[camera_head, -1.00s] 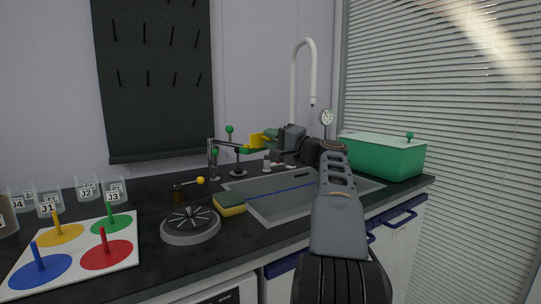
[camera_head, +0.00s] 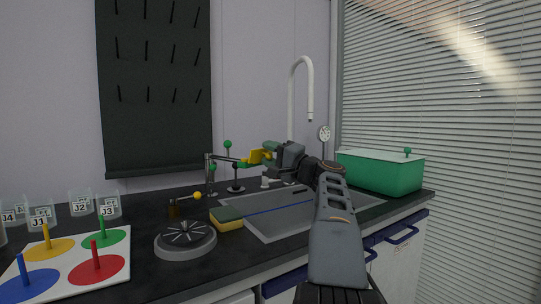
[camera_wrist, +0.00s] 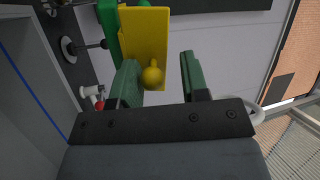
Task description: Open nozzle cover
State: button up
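The yellow nozzle cover (camera_wrist: 143,42) is a flat plate with a round yellow knob (camera_wrist: 152,77). It is joined to a green part (camera_wrist: 108,25) at its left in the wrist view. My gripper (camera_wrist: 160,72) has two green fingers, spread apart. The knob appears between them, close to the left finger, which overlaps the plate's lower edge. I cannot tell whether they touch. In the head view the cover (camera_head: 257,156) is small, above the sink's back edge, at the end of a thin arm on a stand (camera_head: 209,174). My gripper (camera_head: 270,152) is beside it and partly hides it.
A grey sink (camera_head: 285,212) lies below my arm. A white faucet (camera_head: 291,95) and a gauge (camera_head: 324,134) stand behind. A green lidded box (camera_head: 382,173) is at right. A sponge (camera_head: 226,218), a round burner-like device (camera_head: 186,240) and a peg board (camera_head: 70,262) are left.

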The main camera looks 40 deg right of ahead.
jog(key=shift+o, duration=0.3)
jog(key=shift+s, duration=0.15)
jog(key=p+v, duration=0.1)
jog(key=v, duration=1.2)
jog(key=shift+s+f, duration=0.15)
jog(key=shift+s, duration=0.15)
jog(key=shift+d, duration=0.1)
